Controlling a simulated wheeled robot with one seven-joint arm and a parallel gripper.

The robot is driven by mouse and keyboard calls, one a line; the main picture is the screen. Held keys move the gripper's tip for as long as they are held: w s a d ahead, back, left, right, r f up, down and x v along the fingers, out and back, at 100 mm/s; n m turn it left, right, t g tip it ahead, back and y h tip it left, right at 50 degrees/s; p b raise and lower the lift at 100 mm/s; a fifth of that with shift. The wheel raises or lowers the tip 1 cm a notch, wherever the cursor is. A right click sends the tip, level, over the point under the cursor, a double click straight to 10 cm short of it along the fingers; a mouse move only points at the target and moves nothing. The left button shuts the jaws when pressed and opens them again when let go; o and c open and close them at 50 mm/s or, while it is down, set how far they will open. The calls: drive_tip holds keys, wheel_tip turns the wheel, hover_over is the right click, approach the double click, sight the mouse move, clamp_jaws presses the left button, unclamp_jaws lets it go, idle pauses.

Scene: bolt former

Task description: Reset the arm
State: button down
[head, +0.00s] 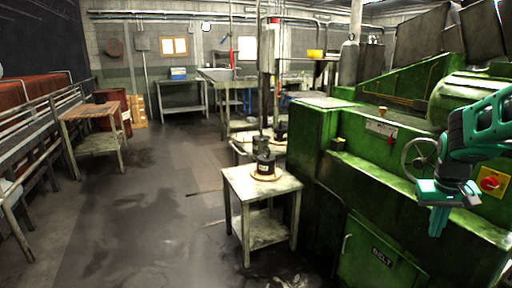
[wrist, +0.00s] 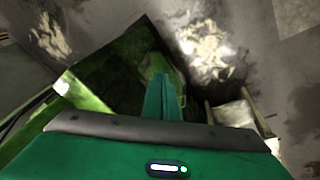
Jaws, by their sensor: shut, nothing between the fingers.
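My teal arm reaches in from the right edge of the head view, in front of the green bolt former (head: 350,180). My gripper (head: 437,232) points down at the arm's end, with its fingers together and nothing between them. In the head view it overlaps the machine's front ledge; I cannot tell whether it touches. In the wrist view my gripper (wrist: 162,78) shows as one narrow teal shape over the green machine (wrist: 110,70), with the floor beyond.
A small table (head: 262,186) with a dark object (head: 265,165) stands left of the machine. A red switch on a yellow plate (head: 491,182) and a handwheel (head: 408,160) are close to my arm. The floor (head: 150,220) at left centre is mostly clear.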

drive_tip(key=s+a+m+y, duration=0.1)
drive_tip(key=s+a, duration=0.3)
drive_tip(key=s, duration=0.8)
drive_tip(key=s+a+m+g+y, duration=0.1)
drive_tip(key=s+a, duration=0.3)
drive_tip(key=s, duration=0.9)
drive_tip(key=shift+s+m, duration=0.15)
drive_tip(key=shift+m, duration=0.25)
drive_tip(key=shift+r, duration=0.1)
drive_tip(key=shift+w+f+g, duration=0.25)
drive_tip(key=shift+w+g, duration=0.05)
drive_tip(key=shift+w, duration=0.35)
drive_tip(key=shift+s+d, duration=0.1)
drive_tip(key=shift+d, duration=0.05)
